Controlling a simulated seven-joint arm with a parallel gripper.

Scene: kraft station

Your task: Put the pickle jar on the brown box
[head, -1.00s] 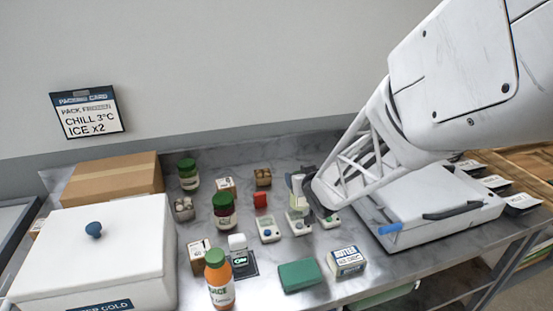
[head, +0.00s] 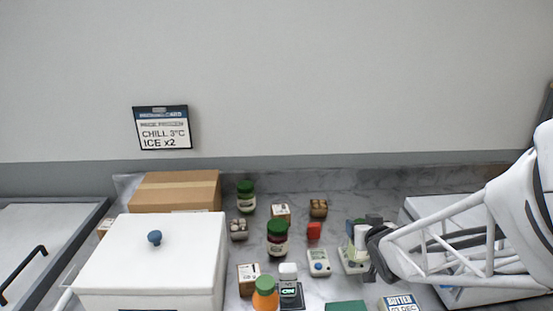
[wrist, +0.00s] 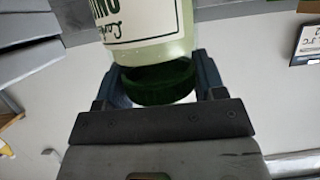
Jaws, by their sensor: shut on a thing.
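The pickle jar (wrist: 150,45) is pale green with a white label and a dark green lid (wrist: 160,82). It fills the top middle of the wrist view, appearing inverted there. My gripper (wrist: 157,88) is shut on the jar at its lid end, one finger on each side. In the head view my gripper (head: 370,247) is right of centre, with the jar (head: 357,236) partly hidden by it; I cannot tell how high its base is. The brown box (head: 175,191) is closed and stands at the back left, well left of my gripper.
A white cooler (head: 150,262) with a blue knob stands in front of the brown box. A green-lidded jar (head: 246,198), a dark red jar (head: 277,240), small cartons and an orange bottle (head: 265,296) stand between the box and my gripper.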

